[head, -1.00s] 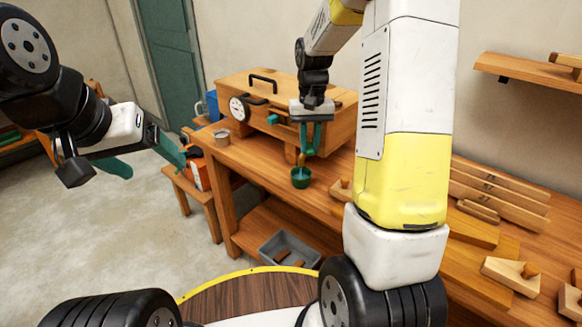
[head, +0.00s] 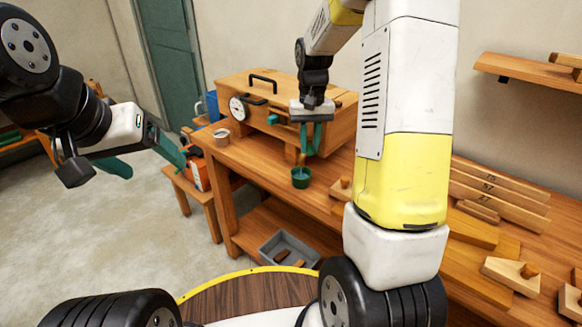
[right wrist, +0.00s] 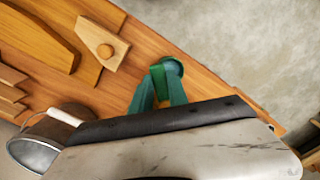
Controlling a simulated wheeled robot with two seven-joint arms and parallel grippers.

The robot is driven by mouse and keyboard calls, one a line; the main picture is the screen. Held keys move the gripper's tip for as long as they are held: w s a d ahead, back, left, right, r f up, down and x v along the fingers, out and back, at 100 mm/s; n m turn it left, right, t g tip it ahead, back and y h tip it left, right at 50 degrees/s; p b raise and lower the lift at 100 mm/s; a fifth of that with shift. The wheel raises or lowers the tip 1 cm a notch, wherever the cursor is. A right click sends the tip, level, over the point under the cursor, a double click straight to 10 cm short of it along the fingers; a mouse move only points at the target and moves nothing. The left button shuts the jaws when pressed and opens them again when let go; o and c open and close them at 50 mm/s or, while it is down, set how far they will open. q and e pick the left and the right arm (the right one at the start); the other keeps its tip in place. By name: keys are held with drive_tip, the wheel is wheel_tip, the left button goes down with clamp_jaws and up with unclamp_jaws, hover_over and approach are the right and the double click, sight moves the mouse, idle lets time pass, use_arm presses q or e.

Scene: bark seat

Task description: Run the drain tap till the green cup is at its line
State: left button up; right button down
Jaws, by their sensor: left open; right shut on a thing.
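My left gripper (head: 146,160) is open and empty, out to the left over the floor.
A grey bin (head: 290,250) sits on the lower shelf. Wooden blocks (head: 510,274) lie to the right. An orange item (head: 197,172) stands on a stool.

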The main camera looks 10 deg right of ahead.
drive_tip(key=shift+s+f, duration=0.1)
drive_tip(key=shift+s, duration=0.1)
drive_tip(key=a+m, duration=0.1)
drive_tip(key=m, duration=0.2)
drive_tip(key=w+a+m, duration=0.1)
drive_tip(key=m, duration=0.2)
drive_tip(key=w+a+m, duration=0.1)
drive_tip(key=m, duration=0.2)
drive_tip(key=shift+a+m, duration=0.1)
drive_tip(key=shift+m, duration=0.3)
drive_tip(key=c, duration=1.3)
unclamp_jaws()
drive_tip(key=shift+w, duration=0.1)
drive_tip(key=shift+r, duration=4.15)
